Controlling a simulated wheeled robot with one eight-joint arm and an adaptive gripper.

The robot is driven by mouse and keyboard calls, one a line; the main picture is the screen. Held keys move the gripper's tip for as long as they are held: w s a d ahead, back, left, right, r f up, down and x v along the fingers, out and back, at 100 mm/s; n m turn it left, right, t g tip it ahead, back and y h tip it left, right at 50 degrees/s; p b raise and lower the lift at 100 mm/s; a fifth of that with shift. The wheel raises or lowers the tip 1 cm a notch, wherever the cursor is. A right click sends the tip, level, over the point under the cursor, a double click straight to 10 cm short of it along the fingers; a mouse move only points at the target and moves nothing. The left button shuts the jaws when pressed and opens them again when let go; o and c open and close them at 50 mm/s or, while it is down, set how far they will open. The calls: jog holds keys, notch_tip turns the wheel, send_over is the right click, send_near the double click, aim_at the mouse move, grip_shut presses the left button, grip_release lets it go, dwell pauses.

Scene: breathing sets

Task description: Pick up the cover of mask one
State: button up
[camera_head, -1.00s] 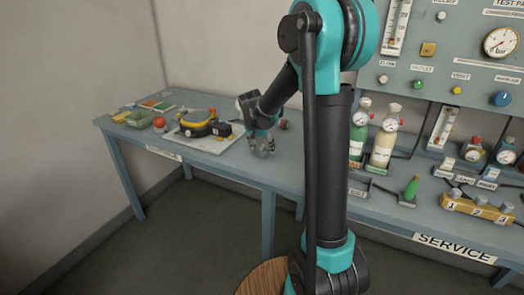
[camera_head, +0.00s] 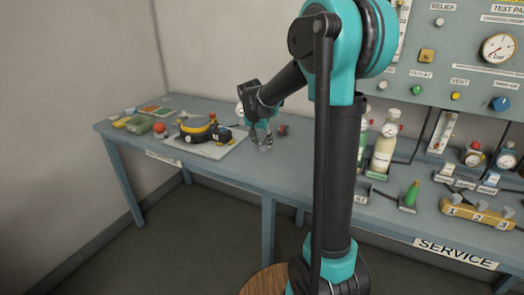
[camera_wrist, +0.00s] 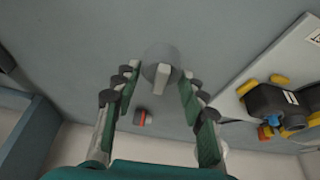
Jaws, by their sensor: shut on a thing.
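My gripper (camera_head: 262,140) is low over the bench, just right of the mask on its pale board. In the wrist view, my two fingers (camera_wrist: 160,82) stand around a grey round piece with a light raised tab (camera_wrist: 162,66), which looks like the cover. My gripper is shut on it. In the head view the cover is a small grey shape at the fingertips, partly hidden; I cannot tell whether it touches the bench. The black and yellow mask (camera_head: 200,130) lies on the board (camera_head: 208,152). It also shows at the right of the wrist view (camera_wrist: 285,105).
A small red and dark piece (camera_head: 283,129) lies just beyond my gripper. Bottles (camera_head: 383,150) and a numbered yellow block (camera_head: 478,214) stand right. Bare bench lies in front of my gripper.

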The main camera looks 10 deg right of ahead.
aim_at(262, 140)
notch_tip(262, 140, up, 15)
jog(key=shift+f, duration=0.15)
dwell(0.5)
